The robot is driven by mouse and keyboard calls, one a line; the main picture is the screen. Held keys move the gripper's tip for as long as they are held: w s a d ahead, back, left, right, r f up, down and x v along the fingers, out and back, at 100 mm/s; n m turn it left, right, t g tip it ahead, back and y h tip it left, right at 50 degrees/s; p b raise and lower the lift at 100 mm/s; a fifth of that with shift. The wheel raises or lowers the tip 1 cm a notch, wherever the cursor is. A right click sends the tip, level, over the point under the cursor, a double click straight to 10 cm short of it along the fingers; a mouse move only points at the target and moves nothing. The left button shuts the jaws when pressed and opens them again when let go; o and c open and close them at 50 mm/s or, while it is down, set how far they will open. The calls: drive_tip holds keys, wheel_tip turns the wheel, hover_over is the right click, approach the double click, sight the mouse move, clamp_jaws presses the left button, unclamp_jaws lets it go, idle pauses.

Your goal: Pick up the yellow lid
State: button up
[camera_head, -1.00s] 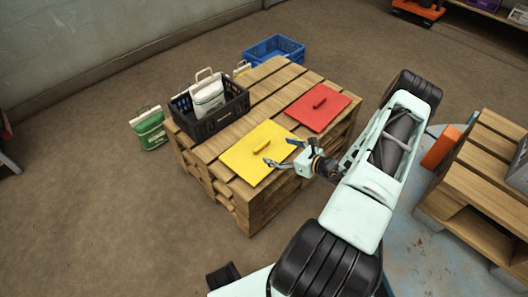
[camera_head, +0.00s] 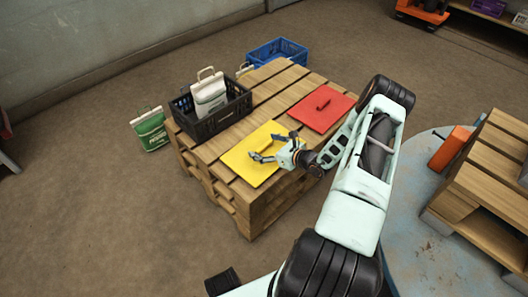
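The yellow lid (camera_head: 240,163) lies flat on the near part of the wooden pallet stack (camera_head: 211,149). My gripper (camera_head: 265,148) is over the lid, with its fingers spread around the place of the lid's handle. The handle is mostly covered by the fingers, and I cannot tell whether they touch it. The gripper looks open.
A red lid (camera_head: 318,112) with a handle lies farther back on the pallets. A black crate (camera_head: 207,126) holding a white sack (camera_head: 209,95) stands to the left. A blue crate (camera_head: 277,50) is behind; a green sack (camera_head: 150,130) stands on the floor.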

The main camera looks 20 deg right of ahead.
drive_tip(key=c, duration=1.2)
drive_tip(key=shift+r, duration=0.1)
